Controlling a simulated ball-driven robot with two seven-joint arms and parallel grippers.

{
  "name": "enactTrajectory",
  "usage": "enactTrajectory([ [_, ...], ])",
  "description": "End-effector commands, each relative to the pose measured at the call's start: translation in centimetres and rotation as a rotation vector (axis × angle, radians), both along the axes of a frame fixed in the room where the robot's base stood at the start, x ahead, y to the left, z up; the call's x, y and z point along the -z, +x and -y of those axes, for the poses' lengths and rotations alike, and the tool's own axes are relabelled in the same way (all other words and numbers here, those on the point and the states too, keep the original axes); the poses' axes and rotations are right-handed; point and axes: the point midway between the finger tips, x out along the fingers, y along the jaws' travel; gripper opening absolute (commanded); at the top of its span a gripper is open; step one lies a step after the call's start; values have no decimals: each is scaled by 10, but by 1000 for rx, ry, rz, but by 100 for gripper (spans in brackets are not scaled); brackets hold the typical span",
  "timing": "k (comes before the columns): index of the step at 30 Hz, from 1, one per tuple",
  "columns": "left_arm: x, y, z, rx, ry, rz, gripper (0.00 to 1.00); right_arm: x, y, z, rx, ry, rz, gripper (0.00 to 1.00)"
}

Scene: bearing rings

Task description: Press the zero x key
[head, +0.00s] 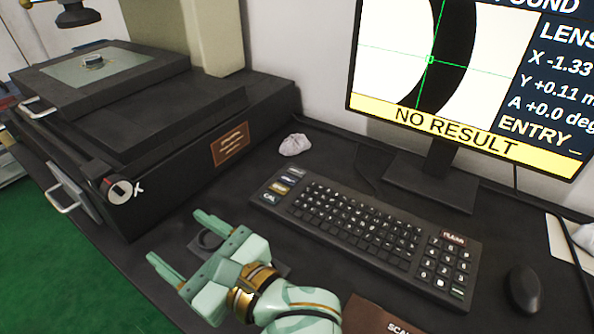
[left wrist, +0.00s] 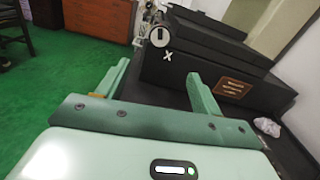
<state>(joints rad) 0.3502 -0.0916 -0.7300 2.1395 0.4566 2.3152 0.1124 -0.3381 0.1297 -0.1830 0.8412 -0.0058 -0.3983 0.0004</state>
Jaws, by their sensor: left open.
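The black keyboard (head: 365,235) lies on the dark bench below the monitor. A column of labelled keys (head: 279,188) stands at its left end; their lettering is too small to read surely, so I cannot tell which is the zero x key. My left gripper (head: 172,235) is open in front of the keyboard's left end, apart from it, fingers pointing left toward the measuring machine. In the left wrist view its two fingers (left wrist: 158,75) are spread with nothing gripped. My right gripper is not in view.
A measuring machine (head: 150,150) with a knob marked X (head: 122,191) stands at left. A dark ring (head: 210,240) shows near my left fingers. The monitor (head: 470,80) reads "NO RESULT". A mouse (head: 524,289) lies right of the keyboard. A crumpled cloth (head: 295,145) lies behind.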

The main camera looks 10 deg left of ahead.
Motion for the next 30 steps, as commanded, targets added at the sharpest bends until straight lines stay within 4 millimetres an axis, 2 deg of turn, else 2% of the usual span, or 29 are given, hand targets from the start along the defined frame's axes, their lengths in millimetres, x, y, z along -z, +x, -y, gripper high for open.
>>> enactTrajectory([
  [4,0,0,0,0,0,0,66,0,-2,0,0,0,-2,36],
  [11,0,0,0,0,0,0,2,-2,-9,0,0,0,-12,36],
  [12,0,0,0,0,0,0,0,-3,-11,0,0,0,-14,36],
  [22,0,0,0,0,0,0,0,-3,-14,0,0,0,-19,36],
  [30,0,0,0,0,0,0,0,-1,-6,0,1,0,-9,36],
])
